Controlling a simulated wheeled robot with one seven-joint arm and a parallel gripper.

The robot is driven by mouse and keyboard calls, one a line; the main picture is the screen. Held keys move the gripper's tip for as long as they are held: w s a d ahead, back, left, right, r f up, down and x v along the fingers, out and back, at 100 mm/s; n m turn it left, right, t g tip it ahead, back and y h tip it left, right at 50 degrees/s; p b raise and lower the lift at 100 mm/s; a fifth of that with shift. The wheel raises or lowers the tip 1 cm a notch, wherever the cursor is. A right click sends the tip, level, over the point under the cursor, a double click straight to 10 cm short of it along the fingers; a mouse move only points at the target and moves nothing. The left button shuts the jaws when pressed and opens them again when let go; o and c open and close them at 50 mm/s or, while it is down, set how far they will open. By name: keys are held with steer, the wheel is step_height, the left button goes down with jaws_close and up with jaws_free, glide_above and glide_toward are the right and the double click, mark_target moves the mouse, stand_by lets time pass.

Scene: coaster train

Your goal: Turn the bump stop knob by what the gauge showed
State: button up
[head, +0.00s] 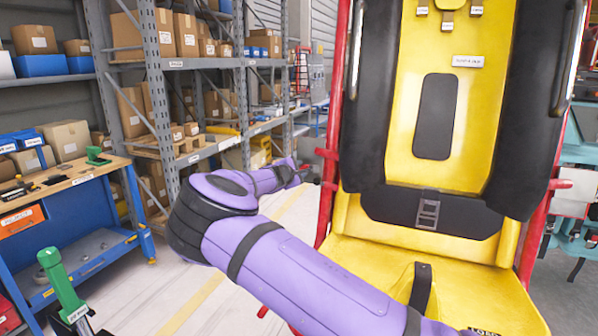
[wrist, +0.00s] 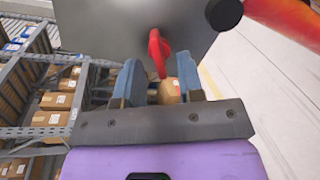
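A red knob (wrist: 159,50) shows in the wrist view on a grey metal face (wrist: 110,22). I take it for the bump stop knob. My gripper (wrist: 158,70) has its two blue-padded fingers apart, one on each side of the knob's lower end as seen in this view. A gap shows on both sides of the knob, and I cannot tell its depth relative to the fingertips. In the head view my purple arm reaches toward the left side of the yellow coaster seat (head: 470,285), and its far end is small and hard to make out. I see no gauge reading.
Shelving with cardboard boxes (head: 180,32) stands behind at the left. A blue workbench (head: 95,262) and a green-handled tool (head: 60,280) are at the lower left. The seat's red frame (head: 330,150) is close to my arm. Open floor (head: 195,300) lies between bench and seat.

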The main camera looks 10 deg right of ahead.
steer(key=v, duration=1)
steer(key=shift+s+a, duration=0.1)
steer(key=shift+a, duration=0.1)
